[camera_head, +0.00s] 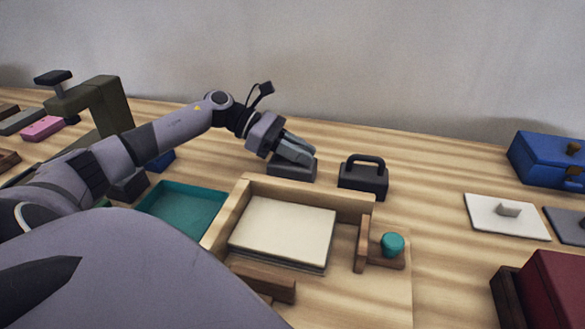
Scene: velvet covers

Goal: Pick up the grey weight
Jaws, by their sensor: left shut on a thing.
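My left gripper (298,158) reaches in from the left and is shut on the grey weight (291,171), a low block behind the wooden tray. The gripper covers the top of the weight, so its handle is hidden. The weight appears to be on or very close to the table; I cannot tell if there is a gap under it. A second, darker weight (364,181) with an arched handle stands upright just to the right, apart from the gripper. My right gripper is not in view.
A wooden frame (309,188) holding cream sheets (283,229) lies in front, with a teal tray (184,209) to its left. A teal knob (392,243) sits at its right. A blue box (545,158) and a white plate (505,218) are farther right. Table (440,180) between is clear.

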